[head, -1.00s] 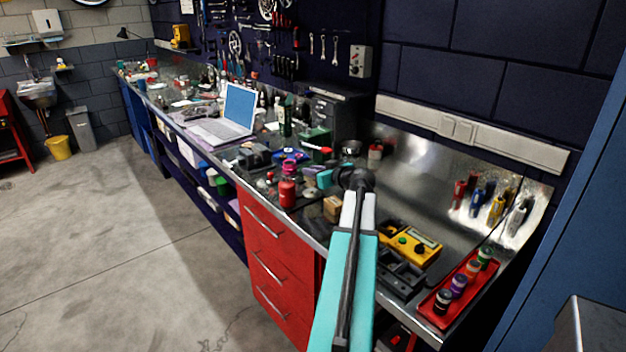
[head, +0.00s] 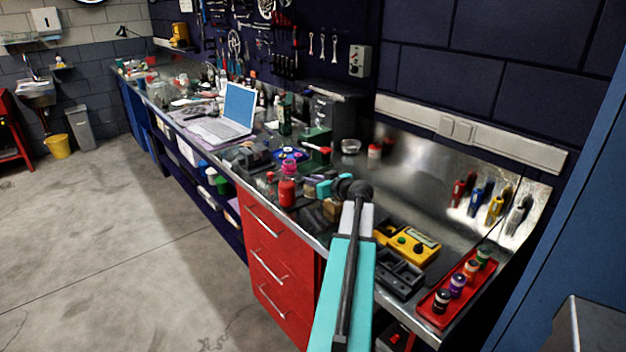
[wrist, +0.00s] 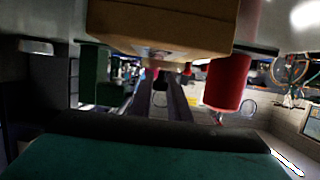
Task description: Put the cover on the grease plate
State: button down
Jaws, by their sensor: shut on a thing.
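My gripper (head: 322,187) reaches left over the front of the bench, low beside a red bottle (head: 287,192). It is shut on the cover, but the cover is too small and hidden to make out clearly. In the wrist view my dark fingers (wrist: 160,95) point away below a tan block (wrist: 165,25). What seems to be the grease plate, a round blue dish (head: 288,154) with coloured spots, lies on the bench behind the red bottle, apart from my gripper.
A green vise-like tool (head: 318,150) and a small round bowl (head: 351,146) stand behind my gripper. A yellow meter (head: 413,245), a dark tray (head: 398,273) and a red tray of small bottles (head: 435,305) lie to the right. Bare metal shows at the back right.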

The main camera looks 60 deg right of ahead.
jog(key=shift+f+b, duration=0.15)
jog(key=shift+b, duration=0.15)
jog(key=c, duration=1.7)
grip_release()
jog(key=shift+o, duration=0.2)
jog(key=shift+r+p, duration=0.2)
jog(key=shift+p, duration=0.1)
jog(key=b+v, duration=0.3)
jog(key=v, duration=0.9)
jog(key=shift+w, duration=0.1)
